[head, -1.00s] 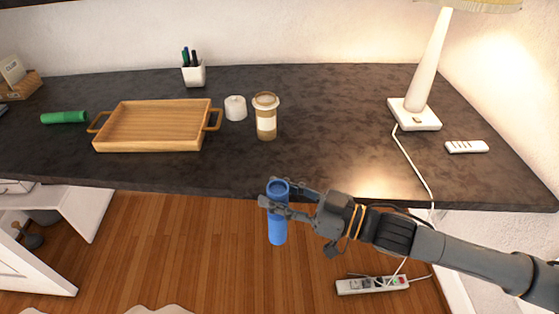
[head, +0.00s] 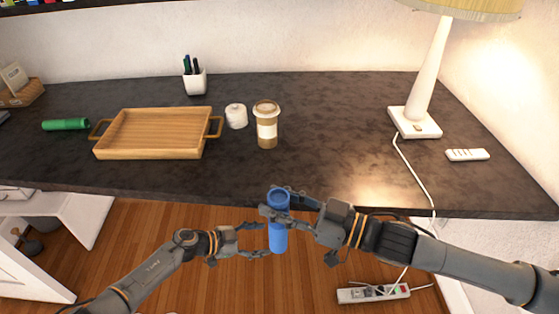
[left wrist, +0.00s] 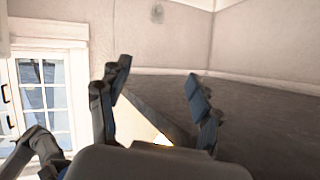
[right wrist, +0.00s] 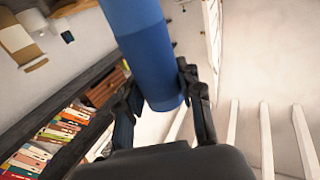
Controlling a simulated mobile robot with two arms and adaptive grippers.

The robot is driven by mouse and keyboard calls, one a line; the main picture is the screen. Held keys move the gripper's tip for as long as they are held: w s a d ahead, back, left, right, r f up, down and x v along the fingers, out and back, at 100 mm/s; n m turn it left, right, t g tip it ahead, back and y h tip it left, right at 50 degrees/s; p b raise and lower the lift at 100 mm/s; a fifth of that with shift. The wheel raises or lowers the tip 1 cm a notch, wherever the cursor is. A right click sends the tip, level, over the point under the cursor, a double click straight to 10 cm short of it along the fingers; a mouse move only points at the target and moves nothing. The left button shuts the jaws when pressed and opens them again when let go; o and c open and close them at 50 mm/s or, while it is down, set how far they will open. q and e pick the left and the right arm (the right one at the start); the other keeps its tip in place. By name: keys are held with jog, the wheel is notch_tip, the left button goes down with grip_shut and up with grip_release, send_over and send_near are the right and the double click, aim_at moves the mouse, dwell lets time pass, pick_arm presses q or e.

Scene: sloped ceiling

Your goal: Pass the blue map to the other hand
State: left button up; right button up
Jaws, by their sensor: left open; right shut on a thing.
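The blue map (head: 278,240) is a rolled upright tube in front of the desk's front edge, above the floor. My right gripper (head: 279,204) is shut around its upper part from the right. The map also shows large between the fingers in the right wrist view (right wrist: 150,55). My left gripper (head: 264,238) is open, coming from the left, with its fingertips at the map's lower part, below my right gripper. I cannot tell whether they touch it. In the left wrist view my left fingers (left wrist: 155,90) stand wide apart and the map cannot be made out.
The dark desk (head: 340,170) lies behind both grippers. It bears a wooden tray (head: 155,132), a green roll (head: 66,125), a coffee cup (head: 267,125), a small white jar (head: 236,116), a pen cup (head: 195,82), a lamp (head: 424,80) and a remote (head: 467,155). A power strip (head: 373,293) lies on the floor.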

pick_arm(q)
notch_tip(320, 180, up, 4)
jog(key=m+g+y, duration=0.2)
jog(key=m+g, duration=0.1)
notch_tip(320, 180, up, 36)
jog(key=m+g+y, duration=0.1)
jog(key=m+y, duration=0.9)
jog(key=m, duration=1.2)
send_over(279, 208)
jog(key=w, duration=0.2)
jog(key=shift+d+f, duration=0.1)
jog(key=shift+f, duration=0.1)
notch_tip(279, 208, down, 12)
jog(key=shift+r, duration=0.1)
